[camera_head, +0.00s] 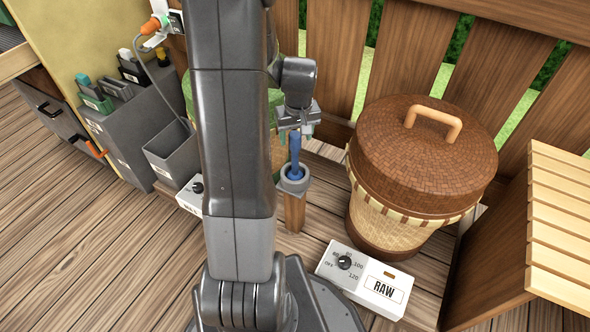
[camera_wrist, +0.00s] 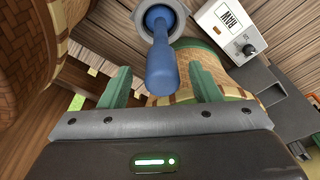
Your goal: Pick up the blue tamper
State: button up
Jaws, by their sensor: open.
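The blue tamper (camera_head: 295,157) stands upright in a grey round holder (camera_head: 294,180) on a wooden post, in the middle of the head view. In the wrist view the tamper's blue handle (camera_wrist: 162,62) points toward my gripper, with its lower end inside the grey ring of the holder (camera_wrist: 176,14). My gripper (camera_head: 296,130) is open just above the tamper. In the wrist view its two green fingers (camera_wrist: 161,88) are spread to either side of the handle's end, with gaps on both sides. The tamper's foot is hidden in the holder.
A large lidded basket (camera_head: 418,160) stands close on the right. A white RAW dial box (camera_head: 366,278) lies on the deck in front of it. Grey bins (camera_head: 172,155) stand to the left. A wooden fence (camera_head: 335,60) runs behind, and a slatted wooden piece (camera_head: 560,225) is at far right.

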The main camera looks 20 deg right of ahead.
jog(key=f, duration=0.1)
jog(key=f+b, duration=0.1)
jog(key=f, duration=0.2)
jog(key=shift+w+f+b, duration=0.15)
jog(key=shift+w+b, duration=0.15)
grip_shut()
jog(key=shift+r, duration=0.2)
notch_tip(320, 180, up, 10)
jog(key=p, duration=0.3)
jog(key=shift+f+p, duration=0.1)
jog(key=shift+p, duration=0.25)
